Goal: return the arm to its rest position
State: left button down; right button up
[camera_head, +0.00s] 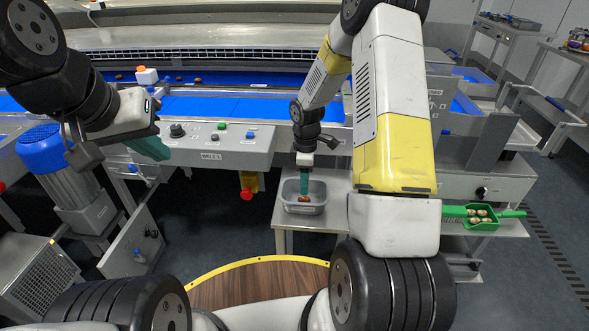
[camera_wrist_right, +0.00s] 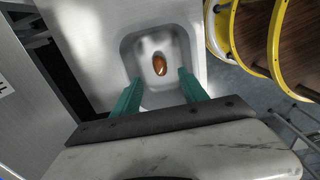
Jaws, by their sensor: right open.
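My right gripper (camera_head: 305,183) points down over a grey bin (camera_head: 318,208) on a small metal table. In the right wrist view the two teal fingers (camera_wrist_right: 160,76) stand apart with nothing held between them. A brown date (camera_wrist_right: 160,64) lies on the floor of the bin, beyond the fingertips; it also shows in the head view (camera_head: 304,199). My left gripper (camera_head: 152,148) hangs at the left, in front of the conveyor's control panel. Its teal fingers overlap in the picture, so their opening is unclear.
A blue conveyor belt (camera_head: 210,107) runs behind, with a few dates and an orange-topped white object (camera_head: 147,76) on it. A control panel (camera_head: 218,142) fronts it. A green tray (camera_head: 468,222) with several dates stands right of my right arm. A blue motor (camera_head: 55,160) is at the left.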

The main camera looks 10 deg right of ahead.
jog(key=s+r+m+t, duration=0.1)
jog(key=s+r+m, duration=0.2)
jog(key=r, duration=0.7)
jog(key=s+r+m+t, duration=0.2)
jog(key=s+r+m, duration=0.15)
jog(key=r, duration=0.75)
jog(key=s+a+r+m+t+y, duration=0.1)
jog(key=s+r+m, duration=0.3)
jog(key=s, duration=0.5)
jog(key=s+a+r+m+t+y, duration=0.1)
jog(key=s+r+m+t, duration=0.1)
jog(key=s+r, duration=0.5)
jog(key=shift+s+r+m, duration=0.15)
jog(key=shift+s+m, duration=0.7)
jog(key=shift+s, duration=0.05)
